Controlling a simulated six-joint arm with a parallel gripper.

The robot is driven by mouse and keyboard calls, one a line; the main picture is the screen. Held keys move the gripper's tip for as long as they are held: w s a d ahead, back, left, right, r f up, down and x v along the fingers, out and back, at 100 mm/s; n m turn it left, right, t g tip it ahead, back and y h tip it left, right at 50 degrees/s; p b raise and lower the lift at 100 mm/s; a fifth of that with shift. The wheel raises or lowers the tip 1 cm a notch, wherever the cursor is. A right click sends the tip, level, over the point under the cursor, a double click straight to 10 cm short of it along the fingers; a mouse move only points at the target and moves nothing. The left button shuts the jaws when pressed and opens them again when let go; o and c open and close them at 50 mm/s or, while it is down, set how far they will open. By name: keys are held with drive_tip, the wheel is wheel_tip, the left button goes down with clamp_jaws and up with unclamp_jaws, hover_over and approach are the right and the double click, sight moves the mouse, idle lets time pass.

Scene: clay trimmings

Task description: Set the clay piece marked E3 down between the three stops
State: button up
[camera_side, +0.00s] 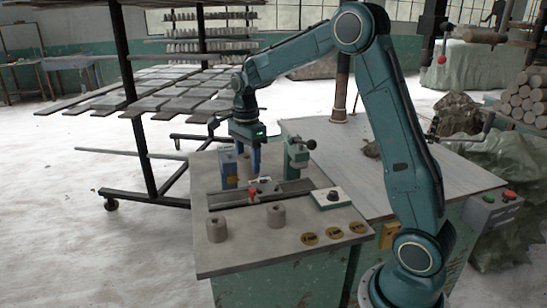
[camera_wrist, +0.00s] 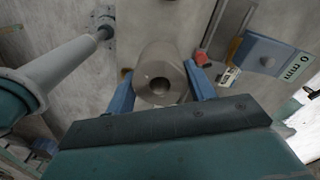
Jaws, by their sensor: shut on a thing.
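A grey-brown clay cylinder (camera_wrist: 162,62) with a hole in its end sits between the two fingers of my gripper (camera_wrist: 161,92) in the wrist view. My gripper is shut on it. No E3 mark can be read on it. In the side view my gripper (camera_side: 248,170) points down over the back of the bench, and the held piece is hard to make out. A blue block labelled 0 mm (camera_wrist: 272,52) is right of the piece in the wrist view. It seems to be the blue block (camera_side: 228,168) beside the fingers in the side view. I cannot identify all three stops.
A green clamp (camera_side: 298,152) stands right of my gripper. A red part (camera_side: 252,195) and a knob box (camera_side: 331,197) are on the bench. A rack (camera_side: 135,110) stands behind.

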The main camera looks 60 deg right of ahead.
drive_tip(key=shift+w+d+r, duration=0.15)
drive_tip(key=shift+w+d, duration=0.25)
drive_tip(key=shift+d, duration=0.15)
drive_tip(key=w+d+r, duration=0.1)
drive_tip(key=w+d, duration=0.1)
drive_tip(key=d, duration=0.7)
drive_tip(key=w+d+r, duration=0.2)
drive_tip(key=w+d, duration=0.1)
drive_tip(key=d, duration=0.6)
wheel_tip(320, 180, down, 16)
drive_tip(key=shift+r, duration=0.1)
drive_tip(key=shift+f, duration=2.1)
drive_tip(key=shift+f, duration=0.1)
